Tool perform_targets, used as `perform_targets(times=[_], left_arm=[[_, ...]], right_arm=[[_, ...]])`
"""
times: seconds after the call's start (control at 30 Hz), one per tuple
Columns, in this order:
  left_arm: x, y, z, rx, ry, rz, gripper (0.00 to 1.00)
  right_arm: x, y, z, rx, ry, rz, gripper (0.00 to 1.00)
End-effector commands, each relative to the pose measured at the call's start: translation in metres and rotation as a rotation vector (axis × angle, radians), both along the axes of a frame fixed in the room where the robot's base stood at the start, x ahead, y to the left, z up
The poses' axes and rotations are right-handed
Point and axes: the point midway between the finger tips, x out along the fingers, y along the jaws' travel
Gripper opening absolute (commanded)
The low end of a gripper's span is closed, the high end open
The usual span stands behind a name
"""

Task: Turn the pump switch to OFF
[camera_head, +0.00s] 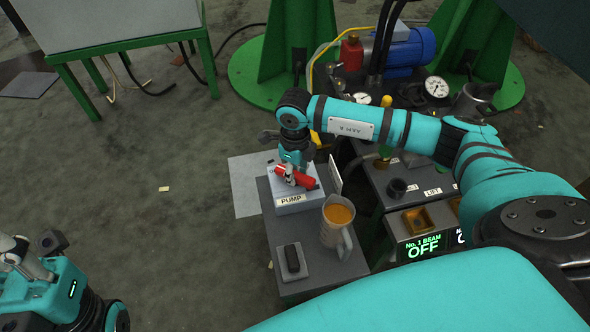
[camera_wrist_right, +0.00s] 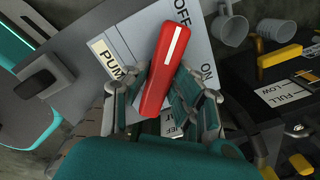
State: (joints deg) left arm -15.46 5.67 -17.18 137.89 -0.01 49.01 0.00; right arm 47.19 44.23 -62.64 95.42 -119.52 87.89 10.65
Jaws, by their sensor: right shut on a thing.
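The pump switch is a red handle with a white stripe (camera_head: 308,179) on a pale blue box labelled PUMP (camera_head: 290,205). In the right wrist view the red handle (camera_wrist_right: 163,75) has its striped end close to the OFF label (camera_wrist_right: 182,12); the ON label (camera_wrist_right: 208,72) is to its right. My right gripper (camera_head: 291,174) reaches down from above and is shut on the handle. Its fingers (camera_wrist_right: 165,95) lie on both sides of the handle in the right wrist view. My left gripper (camera_head: 35,255) is partly in view at the lower left, away from the box; its jaw state is unclear.
A measuring jug with orange liquid (camera_head: 340,215) stands close to the right of the pump box. A black rocker switch (camera_head: 291,261) sits nearer on the same grey bench. A control panel reading No. 1 BEAM OFF (camera_head: 422,247) is at the right. The floor at left is mostly clear.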

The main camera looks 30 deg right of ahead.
Motion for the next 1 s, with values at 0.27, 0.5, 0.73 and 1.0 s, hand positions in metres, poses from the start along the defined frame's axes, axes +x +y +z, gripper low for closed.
perform_targets(times=[0.27,0.5,0.73,1.0], left_arm=[[-0.0008,0.0005,-0.0014,-0.004,0.012,0.000,0.00],[-0.0010,0.0008,-0.0025,-0.005,0.021,0.000,0.00],[-0.0013,0.0011,-0.0019,-0.008,0.020,0.002,0.00],[-0.0015,0.0013,-0.0018,-0.009,0.019,0.001,0.00]], right_arm=[[0.0011,-0.0004,0.0017,0.000,-0.004,0.262,0.00],[0.0007,-0.0003,0.0011,0.001,-0.002,0.471,0.00],[0.0012,0.0000,0.0012,0.001,-0.004,0.622,0.00],[0.0007,0.0001,0.0008,0.001,-0.002,0.718,0.00]])
